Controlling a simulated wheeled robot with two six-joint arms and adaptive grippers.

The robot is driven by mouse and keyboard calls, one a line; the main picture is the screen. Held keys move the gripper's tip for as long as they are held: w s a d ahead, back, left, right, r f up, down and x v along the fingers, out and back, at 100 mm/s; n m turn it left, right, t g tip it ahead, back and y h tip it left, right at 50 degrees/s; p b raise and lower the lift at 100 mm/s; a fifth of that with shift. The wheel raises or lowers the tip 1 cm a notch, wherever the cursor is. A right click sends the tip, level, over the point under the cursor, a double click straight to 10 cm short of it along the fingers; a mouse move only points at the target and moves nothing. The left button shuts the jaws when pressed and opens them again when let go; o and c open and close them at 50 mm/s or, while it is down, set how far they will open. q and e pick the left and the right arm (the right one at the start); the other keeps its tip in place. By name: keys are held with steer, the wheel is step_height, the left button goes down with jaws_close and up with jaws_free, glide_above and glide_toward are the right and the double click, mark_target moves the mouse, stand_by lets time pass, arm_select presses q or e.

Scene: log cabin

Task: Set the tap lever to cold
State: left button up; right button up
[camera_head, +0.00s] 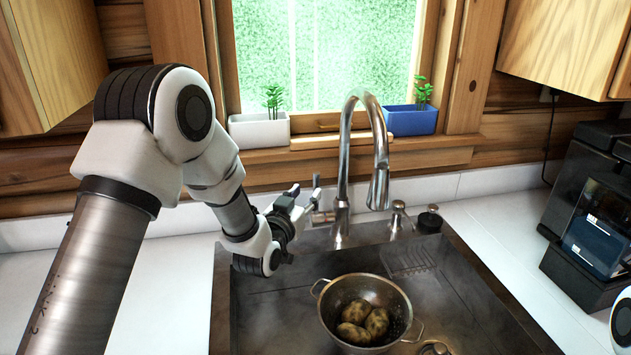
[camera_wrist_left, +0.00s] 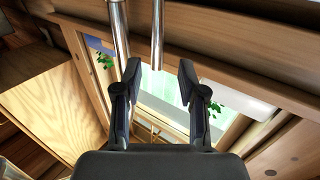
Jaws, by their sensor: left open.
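The chrome tap (camera_head: 342,205) stands behind the sink with its tall spout curving to the right. Its lever (camera_head: 317,186) shows as a small upright piece on the left side of the tap base, partly crowded by my gripper. My left gripper (camera_head: 304,202) is open and close to the left of the tap, near the lever; I cannot tell whether they touch. In the left wrist view, the open fingers (camera_wrist_left: 161,75) have a gap between them, and a chrome tube (camera_wrist_left: 157,38) shows above that gap. My right gripper is out of view.
A metal colander (camera_head: 398,302) with potatoes (camera_head: 354,312) sits in the dark sink (camera_head: 270,312). A white planter (camera_head: 258,131) and a blue planter (camera_head: 409,119) stand on the window sill. A black coffee machine (camera_head: 596,215) stands at the right.

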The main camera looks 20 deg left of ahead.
mark_target(315, 183)
arm_select(q)
steer(key=w+p, duration=0.1)
steer(key=w, duration=0.5)
steer(key=shift+d+r+p, duration=0.1)
steer(key=shift+d+p, duration=0.05)
steer(key=shift+p, duration=0.15)
steer(key=shift+w, duration=0.4)
steer(key=shift+s, duration=0.1)
jaws_close()
steer(key=s+m+t+b, duration=0.1)
steer(key=b, duration=0.2)
steer(key=s+d+m+t+b, duration=0.1)
steer(key=b, duration=0.3)
steer(key=s+d+m+t+b, duration=0.1)
steer(key=b, duration=0.2)
steer(key=shift+s+d+f+t+h+b, duration=0.2)
steer(key=shift+f+t+h+b, duration=0.1)
steer(key=shift+f+h+b, duration=0.1)
jaws_free()
steer(key=shift+f, duration=0.1)
